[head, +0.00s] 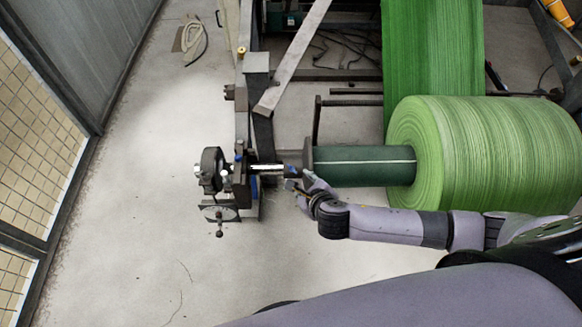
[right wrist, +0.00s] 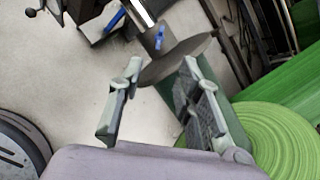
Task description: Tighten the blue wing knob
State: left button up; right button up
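The blue wing knob (right wrist: 160,39) shows in the right wrist view on the dark collar by the bright metal shaft (right wrist: 143,12). In the head view the shaft (head: 266,169) runs from the machine frame to the dark disc at the end of the green roll's core; the knob is small and hard to make out there. My right gripper (head: 297,186) is just below the shaft, near the disc. In the right wrist view my right gripper (right wrist: 161,70) has its fingers spread and empty, with the knob beyond the fingertips, between their lines and apart from them. My left gripper is not in view.
A large green roll (head: 490,150) on a dark green core (head: 365,166) lies right of the disc (head: 308,160). The shaft's bearing stand (head: 240,175) is at the left. The floor (head: 140,240) left and below is clear. A grey wall stands far left.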

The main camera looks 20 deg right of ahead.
aim_at(292, 169)
jog(key=b+x, duration=0.3)
jog(key=x, duration=1.2)
jog(key=shift+w+d+f, duration=0.1)
jog(key=shift+w+f, duration=0.1)
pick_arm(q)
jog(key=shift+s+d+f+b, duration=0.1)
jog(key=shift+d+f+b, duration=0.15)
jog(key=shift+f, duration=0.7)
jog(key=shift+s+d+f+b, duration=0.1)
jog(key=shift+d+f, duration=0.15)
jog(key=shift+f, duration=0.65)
pick_arm(e)
jog(key=shift+x, duration=0.75)
jog(key=shift+c, duration=0.3)
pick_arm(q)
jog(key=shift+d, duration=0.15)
pick_arm(e)
grip_shut()
